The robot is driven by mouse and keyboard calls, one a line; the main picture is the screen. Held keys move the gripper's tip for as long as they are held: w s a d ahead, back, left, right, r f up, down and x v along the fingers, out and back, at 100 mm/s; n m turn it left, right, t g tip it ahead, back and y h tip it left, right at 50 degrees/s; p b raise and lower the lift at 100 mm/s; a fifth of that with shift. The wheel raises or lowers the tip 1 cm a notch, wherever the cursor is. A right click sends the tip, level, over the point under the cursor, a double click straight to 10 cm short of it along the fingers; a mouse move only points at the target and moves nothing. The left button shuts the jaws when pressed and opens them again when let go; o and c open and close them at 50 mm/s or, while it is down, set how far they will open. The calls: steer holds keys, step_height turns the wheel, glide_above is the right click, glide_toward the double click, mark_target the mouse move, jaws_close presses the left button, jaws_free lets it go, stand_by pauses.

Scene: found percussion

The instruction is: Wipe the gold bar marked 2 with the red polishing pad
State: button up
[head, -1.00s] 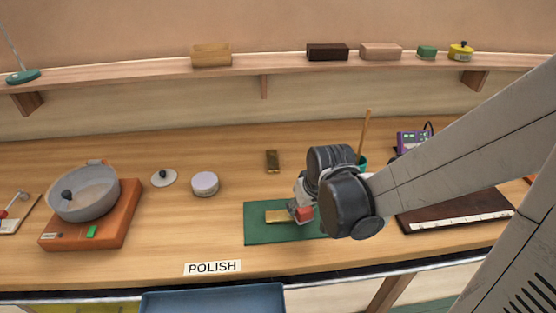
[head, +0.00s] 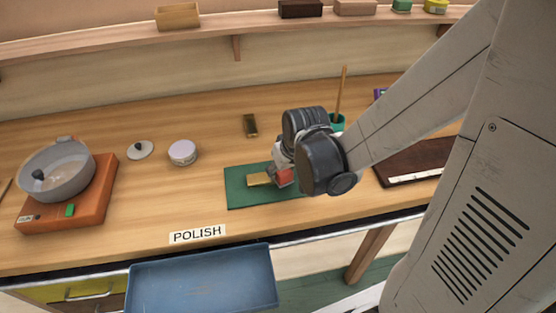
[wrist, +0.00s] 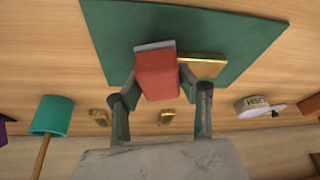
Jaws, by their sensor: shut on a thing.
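My gripper (head: 283,175) is shut on the red polishing pad (head: 285,176) over the green mat (head: 240,196). In the wrist view the pad (wrist: 157,76) sits between both fingers, with a grey layer at its far edge. A gold bar (head: 259,180) lies on the mat just left of the pad. In the wrist view this bar (wrist: 206,68) shows to the right of the pad, partly hidden by a finger and perhaps the pad. I cannot tell whether pad and bar touch. No number is readable. Another gold bar (head: 250,125) lies behind the mat.
A POLISH label (head: 198,234) and a blue tray (head: 150,300) are at the front. A white round tin (head: 182,153), a small lid (head: 140,150) and a pan on an orange base (head: 95,205) stand left. A teal cup (head: 338,122) stands behind my arm.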

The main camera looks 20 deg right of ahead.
steer(key=shift+s+r, duration=0.1)
steer(key=shift+s, duration=0.35)
steer(key=shift+w+r+p, duration=0.1)
steer(key=shift+r+p, duration=2.75)
steer(key=shift+r, duration=1.1)
